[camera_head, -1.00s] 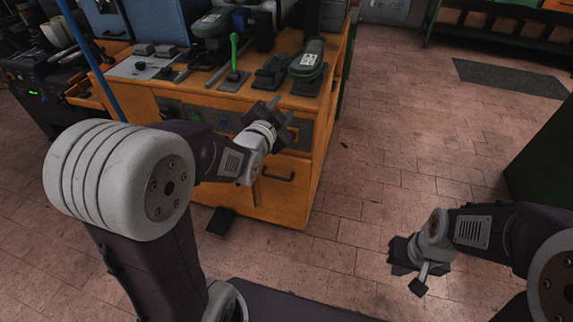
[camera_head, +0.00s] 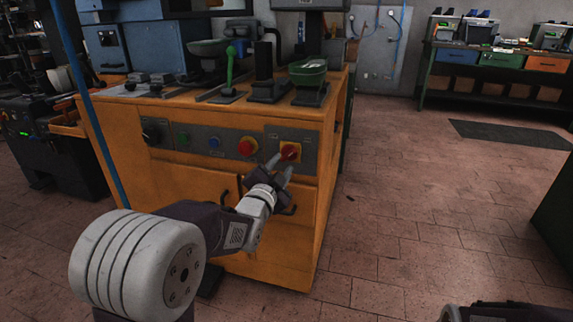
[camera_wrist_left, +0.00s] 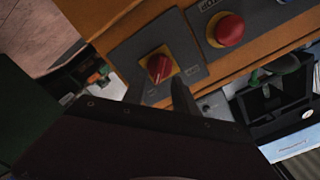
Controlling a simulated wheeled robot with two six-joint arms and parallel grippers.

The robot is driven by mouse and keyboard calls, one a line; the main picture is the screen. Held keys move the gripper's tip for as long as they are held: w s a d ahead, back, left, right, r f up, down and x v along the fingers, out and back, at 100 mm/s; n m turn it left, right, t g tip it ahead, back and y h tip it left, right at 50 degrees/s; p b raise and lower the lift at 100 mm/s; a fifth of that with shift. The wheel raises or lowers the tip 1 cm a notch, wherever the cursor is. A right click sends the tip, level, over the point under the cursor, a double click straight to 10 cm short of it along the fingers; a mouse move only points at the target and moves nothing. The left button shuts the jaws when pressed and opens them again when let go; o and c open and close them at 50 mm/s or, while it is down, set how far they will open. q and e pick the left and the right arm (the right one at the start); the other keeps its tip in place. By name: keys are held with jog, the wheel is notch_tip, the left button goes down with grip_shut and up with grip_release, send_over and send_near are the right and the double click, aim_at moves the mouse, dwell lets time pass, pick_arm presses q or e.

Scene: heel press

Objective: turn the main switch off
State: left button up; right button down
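The main switch (camera_head: 290,151) is a red rotary knob on a yellow plate at the right end of the grey control panel on the orange machine. In the left wrist view the knob (camera_wrist_left: 159,67) shows a pale mark across its face, tilted in the picture. My left gripper (camera_head: 280,167) is just in front of and below the switch, its two fingers apart and empty. I see no clear contact with the knob. My right gripper is out of view; only part of my right arm shows at bottom right.
A red mushroom button (camera_head: 247,146) on yellow sits left of the switch, with a blue button (camera_head: 214,142), a green button (camera_head: 183,137) and a black knob (camera_head: 152,132) farther left. A green lever (camera_head: 230,70) stands on the machine top.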

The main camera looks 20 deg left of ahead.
aim_at(287, 157)
pick_arm(q)
jog(key=w+b, duration=0.1)
jog(key=w, duration=0.4)
jog(key=shift+w, duration=0.2)
grip_shut()
